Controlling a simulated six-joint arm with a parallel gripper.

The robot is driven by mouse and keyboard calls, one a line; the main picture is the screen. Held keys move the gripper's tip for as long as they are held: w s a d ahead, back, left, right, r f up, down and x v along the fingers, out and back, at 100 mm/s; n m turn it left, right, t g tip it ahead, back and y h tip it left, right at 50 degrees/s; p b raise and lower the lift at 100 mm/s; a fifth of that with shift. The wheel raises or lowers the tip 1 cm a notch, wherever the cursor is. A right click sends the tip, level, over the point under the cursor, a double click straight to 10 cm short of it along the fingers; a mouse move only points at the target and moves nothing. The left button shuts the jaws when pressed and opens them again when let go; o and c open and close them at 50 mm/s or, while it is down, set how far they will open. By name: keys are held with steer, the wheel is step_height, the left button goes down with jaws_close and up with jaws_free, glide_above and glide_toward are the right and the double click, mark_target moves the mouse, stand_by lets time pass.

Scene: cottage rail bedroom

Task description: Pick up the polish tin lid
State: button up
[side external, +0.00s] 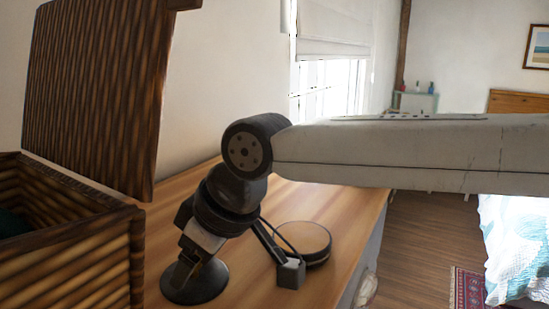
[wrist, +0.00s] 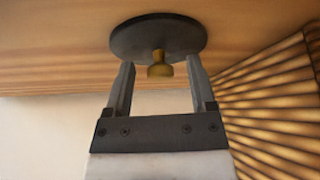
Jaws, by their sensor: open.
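The polish tin lid (side external: 196,287) is a dark round disc lying flat on the wooden top, right of the wicker box in the side view. In the wrist view the lid (wrist: 133,39) shows a small brass-coloured knob (wrist: 159,70) at its middle. My gripper (side external: 186,271) points down over the lid, close to it. In the wrist view my gripper (wrist: 160,66) is open, with one finger on each side of the knob and a gap on both sides. The fingertips are near the lid's face; I cannot tell whether they touch it.
A wicker box (side external: 75,250) with a raised lid (side external: 95,90) stands close on the left. A round dark-sided thing with a tan top (side external: 303,240) stands to the right. The wooden top (side external: 350,205) is bare toward its right edge.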

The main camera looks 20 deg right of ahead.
stand_by(0.5)
jaws_close()
steer(key=shift+r, duration=0.75)
steer(key=s+d+r, duration=0.9)
steer(key=s+r, duration=0.1)
steer(key=r, duration=0.1)
steer(key=shift+d+r, duration=0.15)
steer(key=shift+d, duration=0.15)
